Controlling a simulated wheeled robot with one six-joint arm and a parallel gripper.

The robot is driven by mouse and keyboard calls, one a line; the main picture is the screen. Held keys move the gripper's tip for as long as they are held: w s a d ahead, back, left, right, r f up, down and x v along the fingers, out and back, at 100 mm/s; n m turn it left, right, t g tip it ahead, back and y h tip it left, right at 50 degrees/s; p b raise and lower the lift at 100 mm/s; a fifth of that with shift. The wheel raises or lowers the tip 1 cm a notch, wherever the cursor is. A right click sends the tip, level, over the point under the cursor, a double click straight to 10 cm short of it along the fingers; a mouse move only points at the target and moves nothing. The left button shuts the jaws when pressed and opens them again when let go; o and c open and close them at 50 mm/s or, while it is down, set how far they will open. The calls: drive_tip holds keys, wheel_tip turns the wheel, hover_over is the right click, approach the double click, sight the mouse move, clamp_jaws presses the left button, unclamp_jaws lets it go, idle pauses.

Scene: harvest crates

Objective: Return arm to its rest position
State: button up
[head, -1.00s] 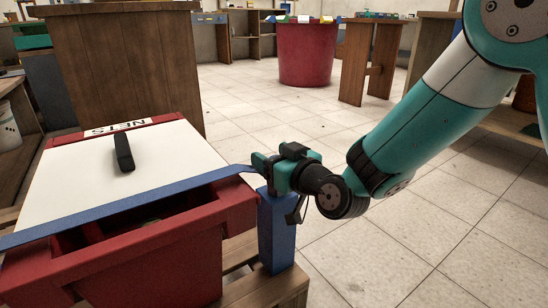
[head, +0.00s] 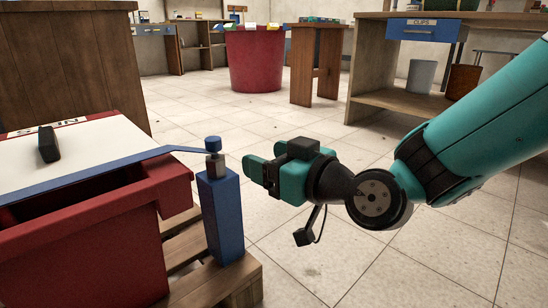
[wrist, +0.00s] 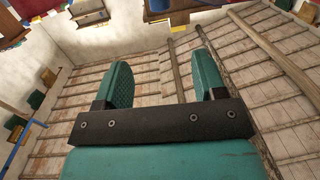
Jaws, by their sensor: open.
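My gripper (head: 258,171) is at the middle of the head view, to the right of a blue post, apart from it and pointing left. In the wrist view its two teal fingers (wrist: 161,80) stand wide apart with nothing between them. My arm reaches in from the right side of the head view.
A red crate (head: 95,255) with a white lid (head: 90,150) and black handle (head: 48,144) stands at left. A blue bar (head: 110,172) runs along it to the blue post (head: 222,215) on a wooden pallet (head: 240,285). A red tub (head: 255,60) stands behind. Tiled floor is clear at right.

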drive_tip(key=s+d+r+m+g+h+p, duration=0.1)
drive_tip(key=s+d+r+g+h+p, duration=0.25)
drive_tip(key=s+d+r+p, duration=0.45)
drive_tip(key=s+d+r+m+g+h+p, duration=0.1)
drive_tip(key=s+d+r+g+h+p, duration=0.3)
drive_tip(key=r+p, duration=0.7)
drive_tip(key=s+d+r+m+g+h+p, duration=0.1)
drive_tip(key=s+d+r+g+h+p, duration=0.15)
drive_tip(key=s+d+r+p, duration=0.7)
drive_tip(key=w+a+r+p, duration=0.1)
drive_tip(key=r+p, duration=1.6)
drive_tip(key=p, duration=0.2)
drive_tip(key=w+a+r+g+p, duration=0.1)
drive_tip(key=a+r+p, duration=0.1)
drive_tip(key=r+p, duration=1.5)
drive_tip(key=p, duration=0.3)
drive_tip(key=shift+y, duration=0.3)
